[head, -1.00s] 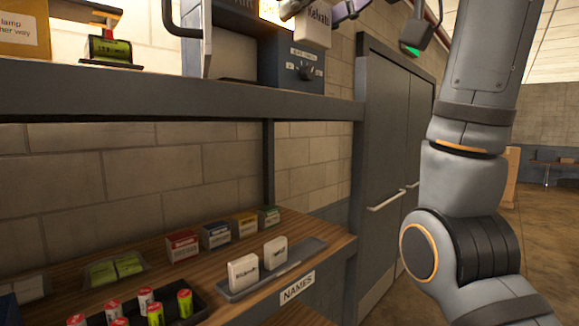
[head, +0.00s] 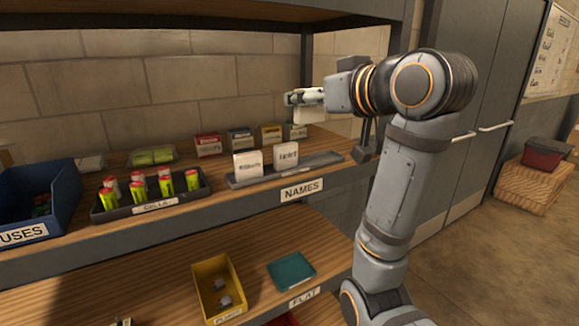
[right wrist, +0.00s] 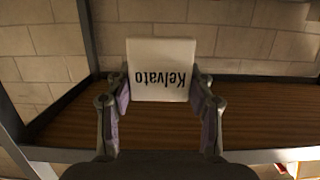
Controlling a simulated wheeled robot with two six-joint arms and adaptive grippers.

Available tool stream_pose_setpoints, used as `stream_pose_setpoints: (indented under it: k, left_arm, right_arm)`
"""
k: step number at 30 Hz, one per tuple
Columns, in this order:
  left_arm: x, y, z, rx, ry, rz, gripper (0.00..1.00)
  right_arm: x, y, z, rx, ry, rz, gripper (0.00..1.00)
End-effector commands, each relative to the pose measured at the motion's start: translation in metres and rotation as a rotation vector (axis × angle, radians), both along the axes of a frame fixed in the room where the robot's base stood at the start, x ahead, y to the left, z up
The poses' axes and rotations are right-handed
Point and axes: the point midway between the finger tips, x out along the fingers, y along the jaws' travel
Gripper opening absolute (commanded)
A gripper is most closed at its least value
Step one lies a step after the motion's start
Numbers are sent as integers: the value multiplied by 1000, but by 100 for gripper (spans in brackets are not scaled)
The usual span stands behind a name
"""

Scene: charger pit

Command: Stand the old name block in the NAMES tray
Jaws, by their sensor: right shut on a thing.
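My right gripper (head: 300,97) is shut on a white name block (head: 309,114), held up in the air over the shelf. In the right wrist view the block (right wrist: 161,70) reads "Kelvato" upside down between the two fingers of my right gripper (right wrist: 160,90). The grey NAMES tray (head: 325,160) lies on the wooden shelf, below the held block. Two other white name blocks, a left one (head: 248,164) and a right one (head: 286,155), stand in it. The tray's right part is bare. My left gripper is not in view.
Small coloured boxes, including a red one (head: 208,144), stand behind the tray. A dark CELLS tray (head: 150,202) with several cells is to its left, then a blue FUSES bin (head: 45,195). The upper shelf (head: 200,14) hangs above. A grey post bounds the shelf's right end.

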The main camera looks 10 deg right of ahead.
Motion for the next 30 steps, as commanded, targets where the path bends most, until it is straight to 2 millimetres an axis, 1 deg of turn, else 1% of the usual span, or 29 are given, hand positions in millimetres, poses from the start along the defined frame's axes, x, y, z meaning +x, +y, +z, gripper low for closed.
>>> stream_pose_setpoints:
  k: [2, 5, 6, 11, 12, 15, 18, 26, 28, 30]
  left_arm:
    - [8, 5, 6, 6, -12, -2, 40]
    - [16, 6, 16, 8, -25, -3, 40]
    - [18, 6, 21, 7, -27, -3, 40]
    - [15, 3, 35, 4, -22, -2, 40]
    - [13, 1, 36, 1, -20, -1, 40]
    - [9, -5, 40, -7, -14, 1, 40]
    - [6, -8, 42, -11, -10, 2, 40]
    - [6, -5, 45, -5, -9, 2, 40]
    - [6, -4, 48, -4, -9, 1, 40]
    - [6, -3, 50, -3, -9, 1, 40]
  right_arm:
    - [8, -5, -2, -1, 5, -3, 22]
    - [28, -17, -11, -5, 9, -6, 22]
    - [38, -23, -17, -4, 10, -6, 22]
    - [79, -45, -36, -3, 11, -4, 22]
    - [86, -49, -46, -2, 10, -3, 22]
    - [101, -56, -68, -1, 9, -1, 22]
    - [110, -61, -82, 0, 5, 0, 22]
    - [119, -65, -93, -1, 4, 1, 22]
    - [124, -68, -105, 0, 9, -1, 22]
    - [123, -68, -118, 0, 6, 1, 22]
